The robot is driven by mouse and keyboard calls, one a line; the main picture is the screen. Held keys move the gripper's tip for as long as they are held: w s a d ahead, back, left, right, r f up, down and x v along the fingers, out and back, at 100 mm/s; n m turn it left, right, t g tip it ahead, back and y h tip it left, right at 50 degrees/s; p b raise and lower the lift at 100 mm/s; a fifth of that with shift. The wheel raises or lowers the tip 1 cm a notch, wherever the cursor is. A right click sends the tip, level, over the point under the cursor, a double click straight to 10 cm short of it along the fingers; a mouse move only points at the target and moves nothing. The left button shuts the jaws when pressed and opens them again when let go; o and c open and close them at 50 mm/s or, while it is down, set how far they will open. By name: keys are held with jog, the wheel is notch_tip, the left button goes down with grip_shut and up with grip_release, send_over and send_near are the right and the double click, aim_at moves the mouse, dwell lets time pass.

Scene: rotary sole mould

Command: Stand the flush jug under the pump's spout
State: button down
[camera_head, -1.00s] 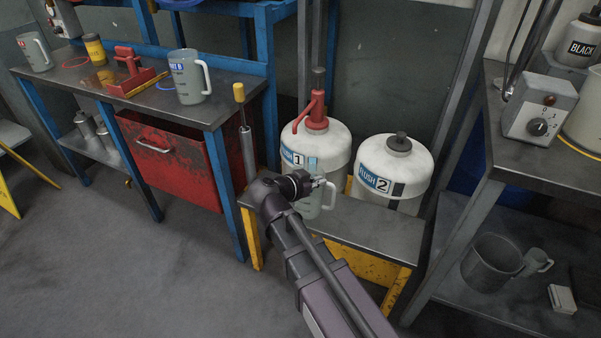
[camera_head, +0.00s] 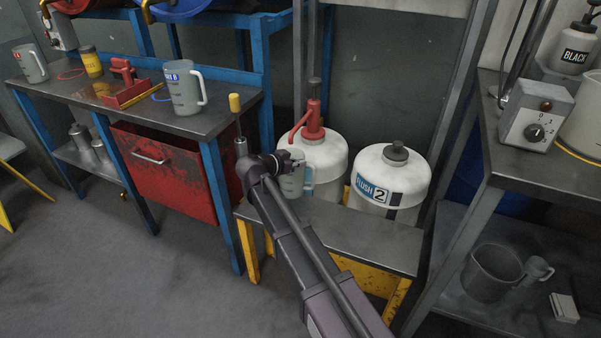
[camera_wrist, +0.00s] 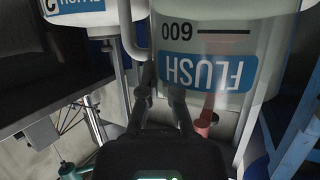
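The flush jug (camera_head: 292,186), a translucent grey-green jug with a handle, is in front of the white flush 1 drum (camera_head: 325,150). In the wrist view the jug (camera_wrist: 240,35) fills the upper right with an upside-down FLUSH label; its handle (camera_wrist: 131,40) is to the left. My gripper (camera_head: 286,163) is at the jug's upper part and seems shut on its wall near the handle; the fingers (camera_wrist: 163,88) show in the wrist view. The red pump (camera_head: 314,120) tops the drum, and its spout (camera_head: 299,128) points down-left, just above the jug in the picture. Their depth alignment is unclear.
The flush 2 drum (camera_head: 390,178) stands to the right. A low grey bench (camera_head: 370,238) on yellow legs lies below the jug. A yellow-tipped rod (camera_head: 236,104) stands left. The left workbench (camera_head: 215,115) carries another jug (camera_head: 183,88); a right table (camera_head: 520,165) borders the drums.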

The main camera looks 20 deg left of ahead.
dwell(0.3)
jog(key=shift+f+b, duration=1.8)
jog(key=shift+f, duration=0.1)
jog(key=c, duration=0.8)
grip_release()
jog(key=shift+r, duration=0.2)
jog(key=p, duration=0.5)
send_near(295, 171)
jog(key=shift+s, duration=0.15)
jog(key=shift+f, duration=0.1)
